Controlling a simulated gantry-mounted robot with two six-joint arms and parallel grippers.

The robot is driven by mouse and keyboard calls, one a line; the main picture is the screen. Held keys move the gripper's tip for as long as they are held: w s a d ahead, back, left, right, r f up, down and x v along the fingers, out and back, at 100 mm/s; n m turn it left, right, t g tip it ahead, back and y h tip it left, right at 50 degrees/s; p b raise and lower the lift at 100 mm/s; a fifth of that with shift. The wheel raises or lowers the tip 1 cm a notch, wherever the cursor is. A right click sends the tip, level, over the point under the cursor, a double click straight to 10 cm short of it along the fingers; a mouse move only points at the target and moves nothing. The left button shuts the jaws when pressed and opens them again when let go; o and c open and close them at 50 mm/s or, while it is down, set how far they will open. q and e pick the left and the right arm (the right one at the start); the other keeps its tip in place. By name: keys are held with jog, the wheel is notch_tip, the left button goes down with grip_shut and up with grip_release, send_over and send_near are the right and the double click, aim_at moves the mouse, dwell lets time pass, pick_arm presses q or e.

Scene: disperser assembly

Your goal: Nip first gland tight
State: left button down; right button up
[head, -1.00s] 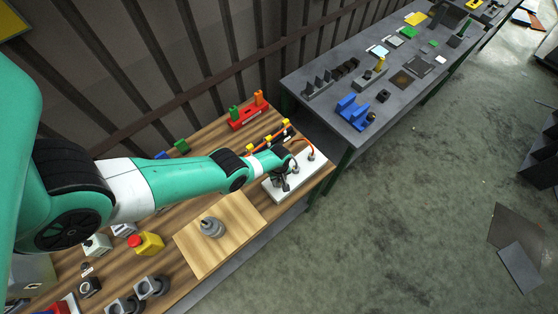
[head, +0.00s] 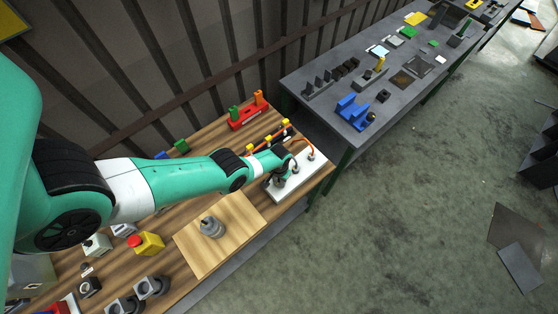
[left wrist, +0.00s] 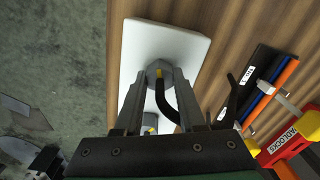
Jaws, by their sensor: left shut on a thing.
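The white plate (head: 304,178) lies at the right end of the wooden bench, and it fills the middle of the left wrist view (left wrist: 190,42). A grey gland (left wrist: 158,68) with a dark cable curving out of it stands on the plate, between the fingertips of my left gripper (left wrist: 161,82). The fingers are shut on this gland. A second grey part (left wrist: 150,129) shows lower between the fingers, partly hidden. In the head view my left gripper (head: 279,180) is over the plate, largely hidden by its wrist. Another gland (head: 311,156) with an orange cable stands at the plate's far end. My right gripper is out of view.
A red rack (head: 248,115) and a cable holder (head: 268,142) stand behind the plate. A wooden board (head: 207,246) carrying a grey part (head: 212,227), and a yellow box with a red button (head: 146,244), lie nearer. The grey table (head: 400,72) is beyond a gap.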

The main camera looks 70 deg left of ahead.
pick_arm(q)
jog(key=m, duration=0.4)
jog(key=shift+m, duration=0.3)
jog(key=m, duration=0.4)
jog(key=shift+m, duration=0.4)
jog(key=c, duration=0.5)
grip_release()
